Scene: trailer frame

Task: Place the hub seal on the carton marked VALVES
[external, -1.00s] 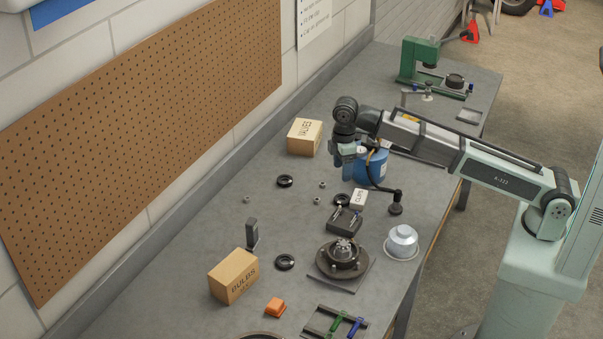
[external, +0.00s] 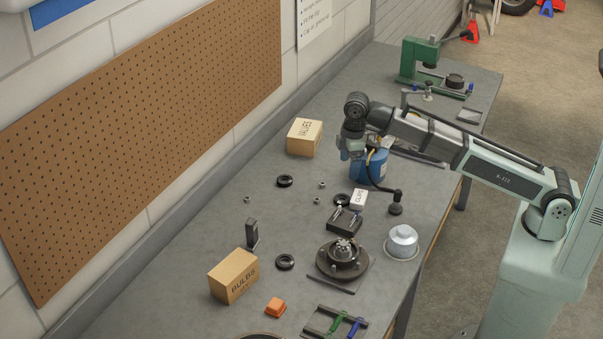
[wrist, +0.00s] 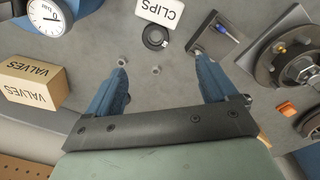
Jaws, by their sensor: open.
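Three black rings that look like seals lie flat on the bench: one (external: 285,181) near the VALVES carton, one (external: 341,200) beside the CLIPS box, and one (external: 285,262) near the BULBS carton. I cannot tell which is the hub seal. The ring by the CLIPS box also shows in the wrist view (wrist: 155,37), just beyond my fingertips. The VALVES carton (external: 304,138) stands closed near the wall; in the wrist view it is at the left (wrist: 31,84), its top bare in the external view. My gripper (wrist: 163,62) is open and empty above the bench.
A blue canister (external: 369,169) stands close to my gripper. The CLIPS box (external: 358,199), a flanged hub (external: 342,259), a silver cap (external: 402,241), the BULBS carton (external: 234,275) and an orange block (external: 275,307) stand nearer the front. Small nuts lie around the middle.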

